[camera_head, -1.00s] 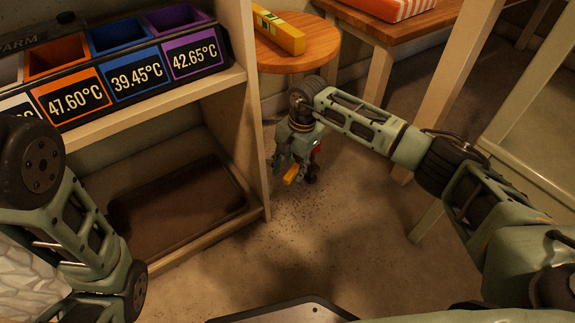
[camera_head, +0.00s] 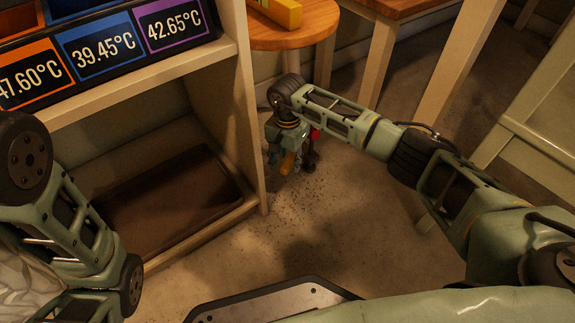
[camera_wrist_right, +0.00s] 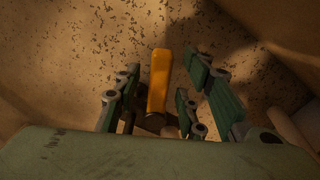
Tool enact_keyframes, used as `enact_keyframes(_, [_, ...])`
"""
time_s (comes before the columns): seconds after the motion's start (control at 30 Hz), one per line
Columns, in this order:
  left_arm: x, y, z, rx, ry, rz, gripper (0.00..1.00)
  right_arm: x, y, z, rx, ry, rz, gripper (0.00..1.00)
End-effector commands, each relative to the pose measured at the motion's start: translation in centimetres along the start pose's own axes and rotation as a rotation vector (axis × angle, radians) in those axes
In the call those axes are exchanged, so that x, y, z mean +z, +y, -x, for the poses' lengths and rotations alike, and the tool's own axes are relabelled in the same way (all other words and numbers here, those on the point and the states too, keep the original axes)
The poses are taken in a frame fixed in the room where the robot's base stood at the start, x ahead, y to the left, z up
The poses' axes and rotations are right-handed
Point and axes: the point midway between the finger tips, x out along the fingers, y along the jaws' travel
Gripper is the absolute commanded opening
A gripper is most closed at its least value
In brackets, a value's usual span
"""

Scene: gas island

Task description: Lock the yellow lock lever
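The yellow lock lever (camera_head: 287,163) shows below my right gripper in the head view, low by the shelf's right side panel. In the right wrist view the lever (camera_wrist_right: 158,82) is an orange-yellow bar standing between the green fingers. My right gripper (camera_wrist_right: 150,95) is open, with fingers on either side of the lever and a visible gap to its right. The lever's base is dark and partly hidden by the gripper body. In the head view the right gripper (camera_head: 286,160) points down. My left arm shows at the left edge, but its gripper is out of view.
A shelf with a side panel (camera_head: 240,110) stands just left of my right gripper. A small red part (camera_head: 314,134) shows beside the gripper. A round wooden stool (camera_head: 293,28) and table legs stand behind. Speckled floor lies in front.

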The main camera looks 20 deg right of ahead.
Motion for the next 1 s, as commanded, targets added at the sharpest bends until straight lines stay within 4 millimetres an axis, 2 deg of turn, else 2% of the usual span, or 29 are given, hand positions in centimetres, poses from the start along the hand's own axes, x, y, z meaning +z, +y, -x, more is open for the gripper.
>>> enact_keyframes(0.27, [-0.10, 0.07, 0.21, 0.001, 0.001, 0.000, 0.45, 0.01, -0.01, -0.36, 0.000, 0.000, 0.000, 0.38])
enact_keyframes(0.7, [-0.10, 0.07, 0.21, 0.001, 0.001, 0.000, 0.45, -0.01, 0.00, -0.34, 0.000, 0.000, 0.000, 0.01])
enact_keyframes(1.0, [-0.10, 0.06, 0.21, 0.001, 0.001, 0.000, 0.45, -0.03, 0.00, -0.34, 0.000, 0.001, -0.001, 0.00])
